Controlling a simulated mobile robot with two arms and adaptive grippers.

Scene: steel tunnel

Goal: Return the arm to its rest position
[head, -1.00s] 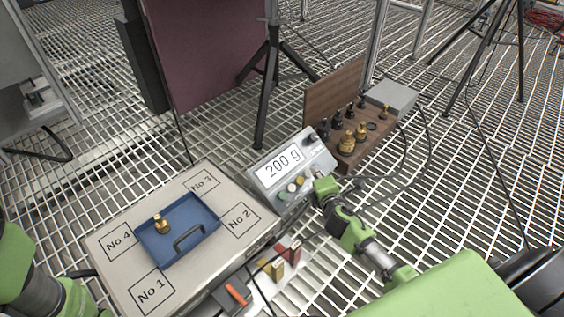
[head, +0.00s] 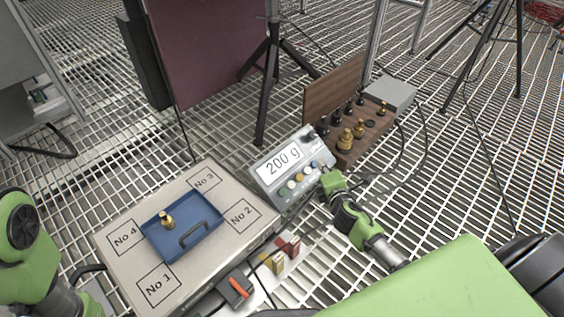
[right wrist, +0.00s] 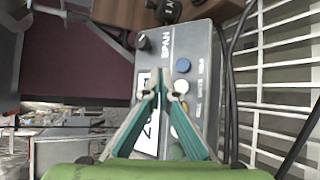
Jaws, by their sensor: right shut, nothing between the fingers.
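My right gripper (head: 325,171) is shut and empty, beside the right end of the button row on the grey indicator box (head: 268,203). In the right wrist view its teal fingertips (right wrist: 166,90) meet in front of the indicator's panel, near a blue button (right wrist: 183,65); whether they touch it I cannot tell. The indicator's display reads 200 g. My left arm (head: 22,235) shows at the left edge; its gripper is out of view. A brass weight (head: 168,221) stands on the blue tray (head: 205,240), which lies on the scale platform (head: 204,173) with numbered corners.
A wooden weight rack (head: 346,158) with brass and black weights stands behind the indicator, beside a grey box (head: 390,93). Red and yellow blocks (head: 285,250) and an orange-switched device (head: 237,288) lie near the platform. Cables run right of the rack. A black tripod stands behind.

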